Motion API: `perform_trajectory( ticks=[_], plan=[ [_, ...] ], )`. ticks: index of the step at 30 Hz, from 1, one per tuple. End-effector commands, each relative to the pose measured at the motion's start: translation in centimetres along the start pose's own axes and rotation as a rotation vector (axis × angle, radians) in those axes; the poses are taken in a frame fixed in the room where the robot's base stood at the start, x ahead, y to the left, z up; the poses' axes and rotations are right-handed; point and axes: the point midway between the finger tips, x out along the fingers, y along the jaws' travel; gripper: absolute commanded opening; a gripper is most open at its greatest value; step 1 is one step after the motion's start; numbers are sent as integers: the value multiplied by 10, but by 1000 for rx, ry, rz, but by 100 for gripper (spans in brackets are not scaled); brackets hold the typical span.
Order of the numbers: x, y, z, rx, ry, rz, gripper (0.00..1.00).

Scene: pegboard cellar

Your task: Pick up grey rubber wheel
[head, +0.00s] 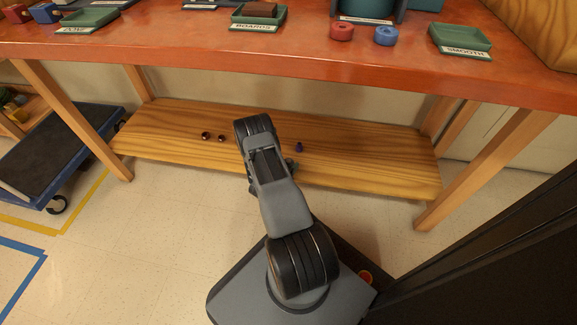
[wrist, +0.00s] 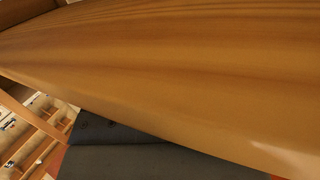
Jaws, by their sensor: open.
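I cannot make out a grey rubber wheel in either view. A red wheel-like ring (head: 341,33) and a blue one (head: 386,36) lie on the red-topped bench in the head view. My arm reaches over the lower wooden shelf, and its end is hidden behind its own links. A small dark greenish shape (head: 291,163) shows beside the arm at the shelf; I cannot tell what it is. The wrist view is mostly brown wood grain (wrist: 170,75), close up, with no gripper fingers showing.
The lower shelf (head: 370,165) holds two small dark red pieces (head: 213,137) and a small purple-blue piece (head: 299,147). The red bench top (head: 200,52) overhangs it, with wooden legs at both sides. Labelled green trays (head: 460,37) stand on top. A blue cart (head: 60,150) stands left.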

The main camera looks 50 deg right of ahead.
Motion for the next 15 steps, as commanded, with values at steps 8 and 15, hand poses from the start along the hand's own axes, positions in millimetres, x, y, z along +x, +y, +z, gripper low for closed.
perform_trajectory(
  ticks=[8, 15],
  plan=[
    [14, 0, 0, -1, 0, 0, 80],
    [14, 0, 0, -1, 0, 0, 72]
  ],
)
